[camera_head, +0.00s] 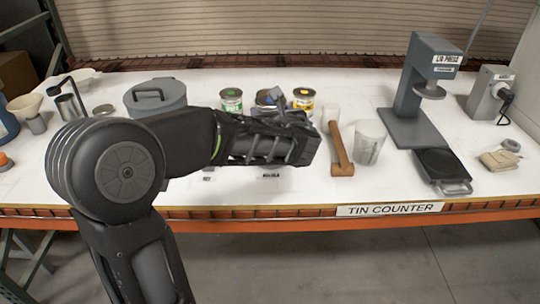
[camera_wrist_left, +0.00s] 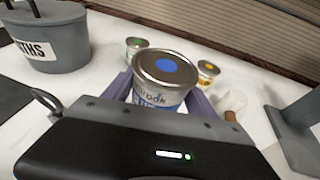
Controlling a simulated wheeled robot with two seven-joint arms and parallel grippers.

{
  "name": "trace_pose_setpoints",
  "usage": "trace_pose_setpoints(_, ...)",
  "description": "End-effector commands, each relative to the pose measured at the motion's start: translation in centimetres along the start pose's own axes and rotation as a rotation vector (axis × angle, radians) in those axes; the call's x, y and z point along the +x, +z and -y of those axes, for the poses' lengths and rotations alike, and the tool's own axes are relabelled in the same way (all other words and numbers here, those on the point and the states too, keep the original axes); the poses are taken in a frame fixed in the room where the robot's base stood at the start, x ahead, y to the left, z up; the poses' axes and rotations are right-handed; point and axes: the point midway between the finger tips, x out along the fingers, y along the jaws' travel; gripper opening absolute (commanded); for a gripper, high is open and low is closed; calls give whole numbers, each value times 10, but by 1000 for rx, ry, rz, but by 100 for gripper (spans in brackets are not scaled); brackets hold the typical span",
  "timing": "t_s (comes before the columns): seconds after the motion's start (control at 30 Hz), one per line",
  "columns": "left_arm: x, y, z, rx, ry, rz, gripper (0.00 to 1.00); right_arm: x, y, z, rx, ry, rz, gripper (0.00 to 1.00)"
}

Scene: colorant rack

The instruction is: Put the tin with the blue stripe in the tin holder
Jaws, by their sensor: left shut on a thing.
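The blue-marked tin (camera_wrist_left: 158,92), grey with a blue dot on its dark lid, is between the fingers of my left gripper (camera_wrist_left: 161,98) in the left wrist view. The gripper is shut on it and the tin looks upright. In the head view my left gripper (camera_head: 274,98) and forearm cover most of this tin (camera_head: 264,98). A green-marked tin (camera_head: 231,101) stands to its left and a yellow-marked tin (camera_head: 304,98) to its right. I cannot make out the tin holder; my arm hides part of the counter. My right gripper is not in view.
A grey lidded tub (camera_head: 155,97) stands left of the tins. The counter's front edge (camera_head: 250,211) is clear.

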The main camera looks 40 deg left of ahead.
Motion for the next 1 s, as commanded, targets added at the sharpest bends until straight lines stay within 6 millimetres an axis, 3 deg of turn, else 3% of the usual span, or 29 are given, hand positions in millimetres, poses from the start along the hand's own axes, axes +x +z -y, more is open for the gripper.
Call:
trace_pose_setpoints(0.17, 2, -8, 0, 2, 0, 1, 0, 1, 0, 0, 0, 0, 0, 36)
trace_pose_setpoints(0.53, 18, -56, 0, 2, 1, 1, 0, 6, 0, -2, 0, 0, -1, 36)
trace_pose_setpoints(1.0, 20, -64, 0, 1, 1, 1, 0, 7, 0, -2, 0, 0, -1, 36)
